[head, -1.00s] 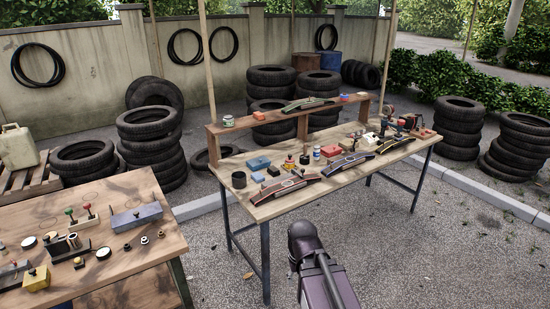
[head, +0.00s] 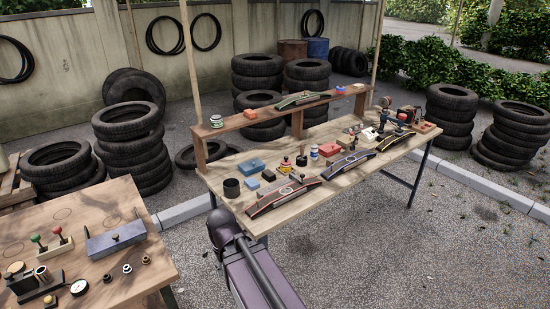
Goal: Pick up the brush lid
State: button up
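I cannot single out the brush lid for certain. Small workshop items stand on the far wooden table (head: 330,205) in the head view. Among them are a dark round cup (head: 231,187) at the left end, a small white bottle with a blue label (head: 314,152), and a small red-and-yellow item (head: 285,163). A white-and-green jar (head: 216,121) stands on the raised shelf (head: 245,123). All are too small to tell which has a brush lid. My dark purple arm shows at the lower middle, in front of the far table. My gripper is not in view.
A nearer wooden table (head: 75,225) at left holds a blue-grey block (head: 116,238), knobbed parts and gauges. Blue boxes (head: 252,167) and curved racks (head: 284,195) crowd the far table. Tyre stacks (head: 130,145) stand behind. Gravel (head: 400,260) at right is open.

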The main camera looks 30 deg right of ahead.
aim_at(286, 163)
jog(key=u, duration=0.05)
jog(key=i, duration=0.75)
jog(key=z, duration=0.65)
jog(key=i, duration=0.95)
jog(key=z, duration=0.65)
